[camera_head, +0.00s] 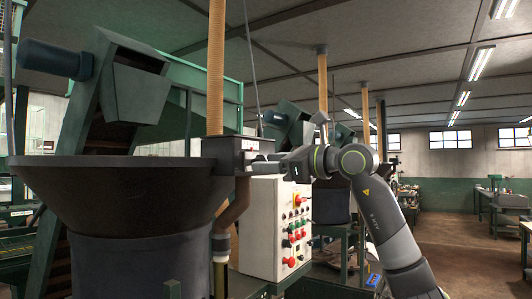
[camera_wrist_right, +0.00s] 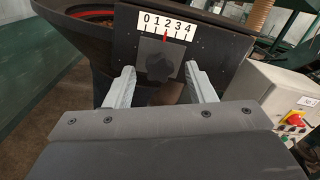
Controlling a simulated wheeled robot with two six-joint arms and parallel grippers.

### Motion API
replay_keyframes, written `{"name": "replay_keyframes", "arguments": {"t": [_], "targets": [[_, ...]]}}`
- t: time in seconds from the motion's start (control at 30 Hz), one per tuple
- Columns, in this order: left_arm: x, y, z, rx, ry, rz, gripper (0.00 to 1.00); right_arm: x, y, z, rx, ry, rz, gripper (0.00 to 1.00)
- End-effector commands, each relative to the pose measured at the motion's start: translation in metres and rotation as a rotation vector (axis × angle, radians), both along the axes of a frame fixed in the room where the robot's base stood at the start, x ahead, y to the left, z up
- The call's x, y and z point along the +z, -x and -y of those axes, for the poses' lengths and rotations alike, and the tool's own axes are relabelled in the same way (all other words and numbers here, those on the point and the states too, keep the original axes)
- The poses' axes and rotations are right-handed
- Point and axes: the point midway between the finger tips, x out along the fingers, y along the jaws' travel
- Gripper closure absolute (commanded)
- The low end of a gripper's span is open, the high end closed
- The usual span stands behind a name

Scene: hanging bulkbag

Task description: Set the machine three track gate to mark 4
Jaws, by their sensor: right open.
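The track gate is a dark box (camera_head: 226,150) at the rim of the large bowl in the head view. In the right wrist view its dark plate (camera_wrist_right: 215,48) carries a white scale (camera_wrist_right: 167,23) marked 0 to 4. A red pointer (camera_wrist_right: 166,39) stands at about mark 2. A dark lobed knob (camera_wrist_right: 160,64) sits below the scale. My right gripper (camera_wrist_right: 159,69) is open, with one pale finger on each side of the knob; I cannot tell whether they touch it. In the head view my right gripper (camera_head: 262,161) is at the box. My left gripper is not in view.
The wide dark bowl (camera_head: 110,190) fills the left. A white control cabinet (camera_head: 262,225) with coloured buttons stands below my right arm. A tan hose (camera_head: 216,70) rises above the box. Open floor (camera_head: 460,245) and workbenches lie at the right.

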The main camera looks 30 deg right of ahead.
Motion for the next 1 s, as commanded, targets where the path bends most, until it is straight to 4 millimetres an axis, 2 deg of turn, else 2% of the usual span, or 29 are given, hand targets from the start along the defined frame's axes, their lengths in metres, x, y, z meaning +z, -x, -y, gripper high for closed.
{"name": "replay_keyframes", "arguments": {"t": [0.2,0.47,0.87,1.0], "targets": [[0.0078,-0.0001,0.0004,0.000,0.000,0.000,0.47,0.0003,-0.0133,-0.0058,0.001,0.000,0.000,0.50],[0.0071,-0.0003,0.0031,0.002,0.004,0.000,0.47,-0.0007,-0.0141,-0.0059,-0.001,0.001,0.001,0.50],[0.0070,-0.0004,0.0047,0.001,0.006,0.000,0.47,-0.0002,-0.0138,-0.0057,0.000,0.001,0.000,1.00],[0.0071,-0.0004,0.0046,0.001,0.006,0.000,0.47,0.0000,-0.0137,-0.0058,0.000,0.001,0.001,1.00]]}}
